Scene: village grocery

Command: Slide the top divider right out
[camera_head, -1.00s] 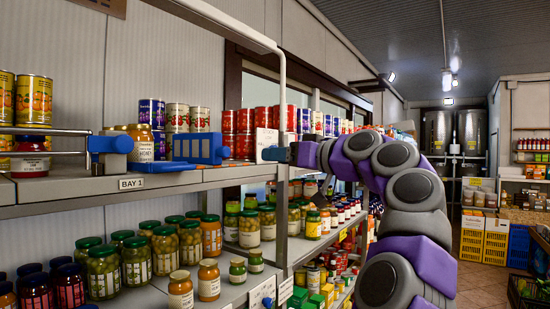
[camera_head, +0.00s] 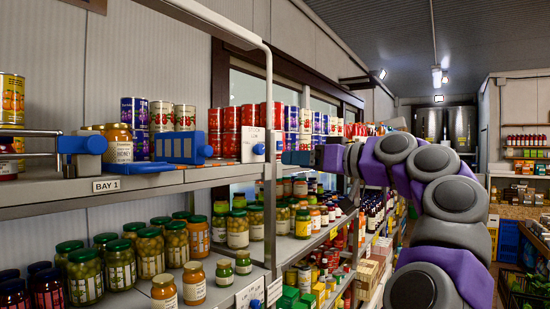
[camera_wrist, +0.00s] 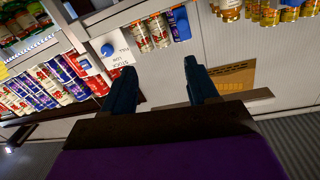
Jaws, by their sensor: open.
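The top divider (camera_head: 253,146) is a white panel with a blue knob (camera_head: 258,149), standing upright at the right end of the upper shelf (camera_head: 150,186). In the wrist view, the panel (camera_wrist: 118,45) shows tilted, with lettering and its blue knob (camera_wrist: 107,50). My gripper (camera_head: 286,157) is open and empty, right of the panel in the head view. In the wrist view, the gripper (camera_wrist: 159,70) has its knob-side finger just below the panel in the picture; nothing sits between the fingers. I cannot tell the exact depth gap.
A second white panel with a blue knob (camera_head: 256,303) is on the lower shelf. A blue block (camera_head: 183,146) and a blue clamp on a rail (camera_head: 82,144) sit on the upper shelf. Cans (camera_head: 215,120) and jars (camera_head: 118,150) crowd it. A white post (camera_head: 269,120) rises beside the panel.

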